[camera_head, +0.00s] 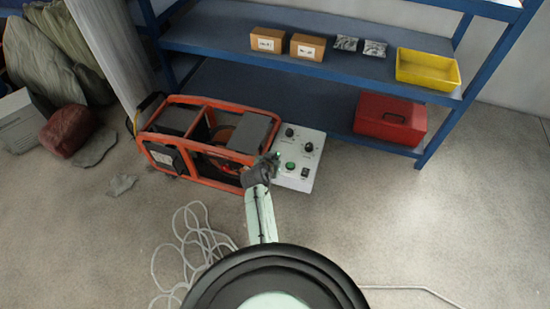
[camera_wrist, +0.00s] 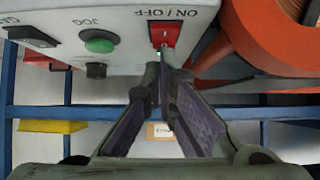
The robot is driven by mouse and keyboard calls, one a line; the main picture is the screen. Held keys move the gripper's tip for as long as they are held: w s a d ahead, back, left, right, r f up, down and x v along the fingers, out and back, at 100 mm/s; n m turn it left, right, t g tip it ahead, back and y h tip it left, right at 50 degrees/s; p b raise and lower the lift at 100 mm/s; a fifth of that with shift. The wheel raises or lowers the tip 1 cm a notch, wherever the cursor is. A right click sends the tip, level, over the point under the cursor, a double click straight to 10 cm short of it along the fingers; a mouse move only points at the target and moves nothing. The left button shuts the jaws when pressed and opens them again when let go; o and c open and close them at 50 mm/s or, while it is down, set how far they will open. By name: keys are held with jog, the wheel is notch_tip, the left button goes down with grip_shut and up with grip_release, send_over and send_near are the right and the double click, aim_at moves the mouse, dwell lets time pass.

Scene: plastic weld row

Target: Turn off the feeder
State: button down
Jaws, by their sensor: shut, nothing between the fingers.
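A white control panel (camera_head: 298,158) sits at the right end of an orange-framed machine (camera_head: 210,138) on the floor. In the wrist view the panel (camera_wrist: 60,28) appears upside down. Its red switch (camera_wrist: 165,33) is labelled ON / OFF; which way the switch is set I cannot tell. A green JOG button (camera_wrist: 99,41) is left of it. My gripper (camera_head: 265,166) is at the panel's left edge and hides part of it. In the wrist view my gripper (camera_wrist: 165,66) is shut and empty, its tips at the red switch's edge. Whether they touch it I cannot tell.
A blue shelf (camera_head: 240,85) behind holds cardboard boxes (camera_head: 287,44), a yellow bin (camera_head: 428,69) and a red case (camera_head: 390,119). A white cable (camera_head: 195,250) lies coiled on the floor. The floor at right is mostly clear.

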jog(key=shift+f, duration=0.1)
jog(key=shift+w+f+b, duration=0.1)
jog(key=shift+f+b, duration=0.25)
jog(key=shift+b, duration=0.25)
jog(key=shift+d, duration=0.1)
jog(key=shift+s+a+f+p, duration=0.15)
jog(key=shift+s+a+p, duration=0.15)
jog(key=shift+s, duration=0.5)
